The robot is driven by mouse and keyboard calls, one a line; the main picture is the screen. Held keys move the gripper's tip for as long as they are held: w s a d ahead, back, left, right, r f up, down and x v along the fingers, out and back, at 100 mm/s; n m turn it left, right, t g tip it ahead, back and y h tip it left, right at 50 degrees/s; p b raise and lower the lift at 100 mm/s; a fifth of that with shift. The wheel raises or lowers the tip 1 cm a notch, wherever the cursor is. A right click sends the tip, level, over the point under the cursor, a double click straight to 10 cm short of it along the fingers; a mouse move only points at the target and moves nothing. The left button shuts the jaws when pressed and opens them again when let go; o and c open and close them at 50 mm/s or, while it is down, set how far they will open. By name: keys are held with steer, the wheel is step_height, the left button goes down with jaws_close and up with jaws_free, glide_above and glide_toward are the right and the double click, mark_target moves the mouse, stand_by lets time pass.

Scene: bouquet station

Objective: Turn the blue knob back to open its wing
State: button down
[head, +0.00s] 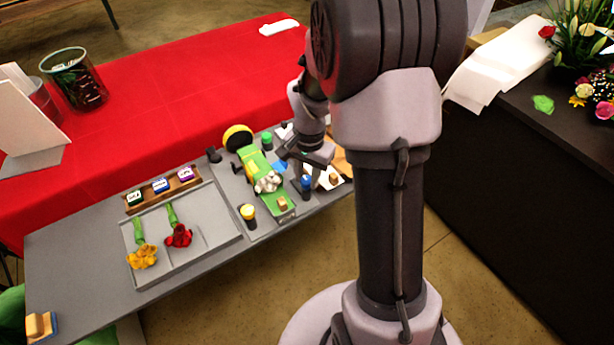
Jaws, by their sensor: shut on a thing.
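The blue knob (306,182) stands on a dark post at the right side of the grey station board. My gripper (304,174) reaches down over it from behind and is shut on it, though the fingertips are small and partly hidden in the head view. A white flat piece (323,178) shows right of the knob, partly covered. I cannot tell which piece is the knob's wing or how far it is turned.
A grey tray (208,259) holds a yellow and a red flower. A wooden rack (160,188) holds coloured labelled blocks. The red-covered table (150,110) lies behind; a dark counter (530,150) stands right.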

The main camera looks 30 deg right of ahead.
mark_target(309, 181)
steer(key=shift+m, duration=0.4)
steer(key=c, duration=1.1)
jaws_free()
step_height(309, 181, up, 17)
steer(key=p, duration=0.6)
steer(key=shift+s+d+r, duration=0.15)
steer(key=shift+s+r, duration=0.05)
steer(key=shift+s, duration=0.1)
steer(key=s+a+r+n+t+y+b, duration=0.1)
steer(key=s+a+n, duration=0.3)
steer(key=s+a, duration=0.4)
steer(key=s+a+r+n+t+b, duration=0.2)
steer(key=s+a+n+t+b, duration=0.2)
steer(key=s+a, duration=0.4)
steer(key=shift+s+a+r+y, duration=0.2)
steer(key=shift+a+r+y, duration=0.15)
steer(key=shift+y, duration=0.05)
